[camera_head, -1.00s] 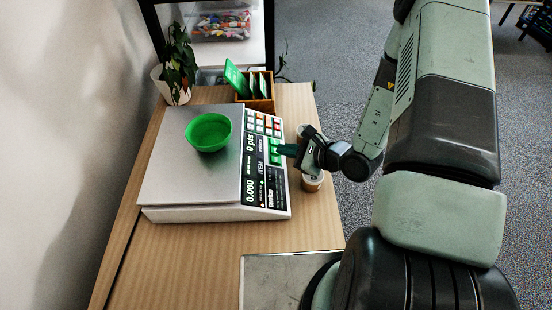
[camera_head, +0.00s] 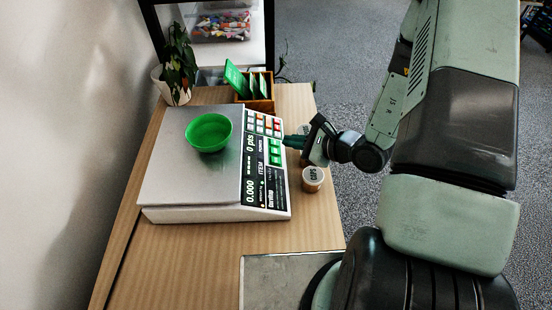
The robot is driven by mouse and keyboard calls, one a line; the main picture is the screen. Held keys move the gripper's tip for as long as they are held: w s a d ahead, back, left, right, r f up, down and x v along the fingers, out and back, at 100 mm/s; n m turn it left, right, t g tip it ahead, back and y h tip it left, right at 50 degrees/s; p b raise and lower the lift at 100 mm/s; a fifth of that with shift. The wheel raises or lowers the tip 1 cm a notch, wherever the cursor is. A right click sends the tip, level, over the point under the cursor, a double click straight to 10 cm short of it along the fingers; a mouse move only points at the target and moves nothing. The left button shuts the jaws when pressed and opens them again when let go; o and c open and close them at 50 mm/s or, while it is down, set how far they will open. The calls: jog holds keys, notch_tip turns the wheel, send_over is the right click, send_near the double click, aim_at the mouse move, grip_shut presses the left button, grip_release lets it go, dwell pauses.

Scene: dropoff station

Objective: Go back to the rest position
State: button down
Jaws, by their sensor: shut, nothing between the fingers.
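My gripper (camera_head: 290,141) is shut and empty. It hangs at the right edge of the scale, near the key panel, pointing left. The white scale (camera_head: 175,165) stands on the wooden table, its display reading 0.000. A green bowl (camera_head: 209,132) sits on the scale's plate, apart from my gripper. My arm reaches in from the right side of the picture.
A small round container with a lid (camera_head: 313,179) stands on the table (camera_head: 200,265) just below my gripper; another behind it is mostly hidden. A wooden box with green cards (camera_head: 258,92) and a potted plant (camera_head: 176,70) stand at the back.

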jog(key=s+a+r+n+g, duration=0.2)
jog(key=s+r+n, duration=0.15)
jog(key=r, duration=0.35)
jog(key=s+a+r+n+g, duration=0.25)
jog(key=r+n, duration=0.25)
jog(key=r, duration=0.3)
jog(key=s+a+r+n+g, duration=0.1)
jog(key=s+r+n+g, duration=0.25)
jog(key=r, duration=0.35)
jog(key=s+d+r+n+t+h, duration=0.5)
jog(key=s+d+r+n+h, duration=0.3)
jog(key=s+d+r+h, duration=0.1)
notch_tip(320, 180, up, 3)
jog(key=shift+s+d+f+n+t+h, duration=0.1)
jog(key=shift+s+d+n+t+h, duration=0.25)
jog(key=shift+s+h, duration=0.35)
